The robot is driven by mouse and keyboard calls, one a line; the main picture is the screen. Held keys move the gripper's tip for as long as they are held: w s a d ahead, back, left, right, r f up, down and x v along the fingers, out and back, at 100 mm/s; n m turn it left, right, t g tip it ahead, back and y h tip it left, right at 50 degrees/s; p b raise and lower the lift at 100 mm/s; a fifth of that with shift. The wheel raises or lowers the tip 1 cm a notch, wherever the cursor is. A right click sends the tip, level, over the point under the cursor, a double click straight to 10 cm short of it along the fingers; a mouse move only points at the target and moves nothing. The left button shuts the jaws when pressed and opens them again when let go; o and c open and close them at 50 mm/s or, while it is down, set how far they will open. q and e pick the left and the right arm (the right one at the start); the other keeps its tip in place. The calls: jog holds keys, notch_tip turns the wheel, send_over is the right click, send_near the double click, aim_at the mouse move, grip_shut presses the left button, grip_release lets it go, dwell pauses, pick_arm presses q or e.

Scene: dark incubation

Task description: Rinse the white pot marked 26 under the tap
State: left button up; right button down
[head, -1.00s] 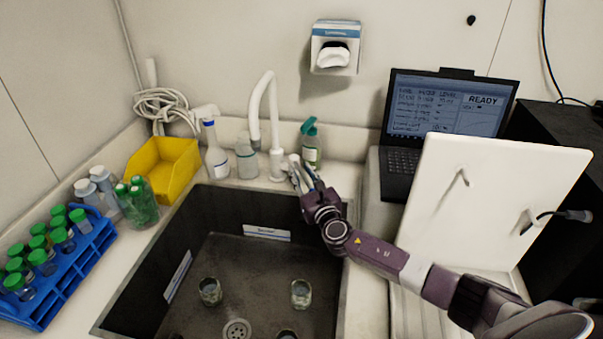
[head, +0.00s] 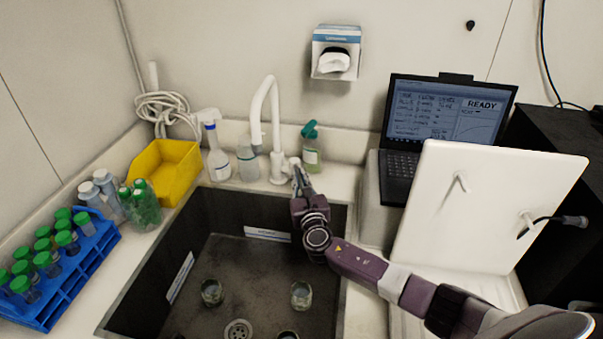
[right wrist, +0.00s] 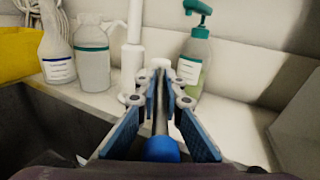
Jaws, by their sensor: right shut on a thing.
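The white tap (head: 272,110) stands at the back edge of the dark sink (head: 150,285), its spout curving over to the left. My right gripper (head: 296,170) is at the tap's short side lever. In the right wrist view the fingers (right wrist: 160,78) are shut together on the white lever end (right wrist: 159,63), which they mostly hide. I see no water stream. Two small glass jars (head: 211,293) (head: 301,295) stand in the sink, with a third cut off at the bottom edge. No white pot marked 26 can be made out. My left gripper is not in view.
A spray bottle (head: 217,158), a clear bottle (head: 246,160) and a green pump bottle (head: 311,152) stand close around the tap. A yellow bin (head: 165,170) and a blue tube rack (head: 70,280) are left. A laptop (head: 450,110) and white board (head: 480,205) are right.

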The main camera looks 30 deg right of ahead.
jog(key=shift+a+m+h, duration=0.2)
jog(key=shift+m+h, duration=0.1)
jog(key=shift+h, duration=0.3)
jog(key=c, duration=2)
grip_release()
jog(key=shift+c, duration=0.2)
jog(key=v, duration=1.2)
jog(key=shift+r, duration=0.2)
